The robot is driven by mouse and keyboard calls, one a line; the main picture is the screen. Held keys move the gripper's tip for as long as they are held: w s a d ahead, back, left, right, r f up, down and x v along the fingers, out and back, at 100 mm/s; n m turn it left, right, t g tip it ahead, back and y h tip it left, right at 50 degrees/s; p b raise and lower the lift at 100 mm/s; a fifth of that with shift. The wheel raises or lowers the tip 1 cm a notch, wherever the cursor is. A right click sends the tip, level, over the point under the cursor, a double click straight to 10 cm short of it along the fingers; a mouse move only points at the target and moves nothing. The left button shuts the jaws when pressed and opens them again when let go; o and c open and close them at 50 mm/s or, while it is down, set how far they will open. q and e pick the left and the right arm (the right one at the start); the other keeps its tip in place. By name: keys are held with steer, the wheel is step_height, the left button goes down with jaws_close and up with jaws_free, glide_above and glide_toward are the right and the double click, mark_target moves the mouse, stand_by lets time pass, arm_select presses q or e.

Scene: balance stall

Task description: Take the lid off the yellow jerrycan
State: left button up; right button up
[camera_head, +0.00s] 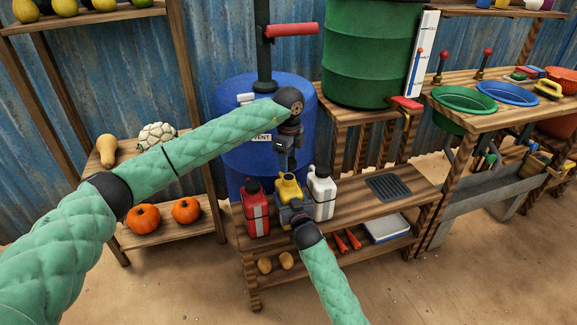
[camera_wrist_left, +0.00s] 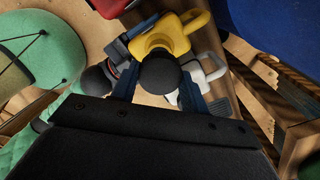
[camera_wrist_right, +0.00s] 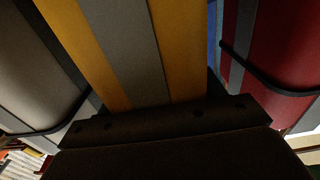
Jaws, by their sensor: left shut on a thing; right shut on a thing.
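The yellow jerrycan (camera_head: 287,189) stands on the wooden bench between a red and a white jerrycan. It also shows in the left wrist view (camera_wrist_left: 178,33), and its yellow side with a grey stripe fills the right wrist view (camera_wrist_right: 135,50). My left gripper (camera_head: 290,168) points down from above and is shut on the dark round lid (camera_wrist_left: 160,73). Whether the lid sits on the neck or is raised, I cannot tell. My right gripper (camera_head: 293,212) comes from the front, low down, and is shut on the jerrycan's body. Its fingertips are mostly hidden.
The red jerrycan (camera_head: 256,211) and white jerrycan (camera_head: 322,194) stand close on either side. A blue barrel (camera_head: 235,130) is just behind. A dark grate (camera_head: 388,188) lies in the bench top at right. A shelf with pumpkins (camera_head: 186,210) stands at left.

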steer(key=o, duration=2)
steer(key=shift+c, duration=0.2)
steer(key=shift+s, duration=0.1)
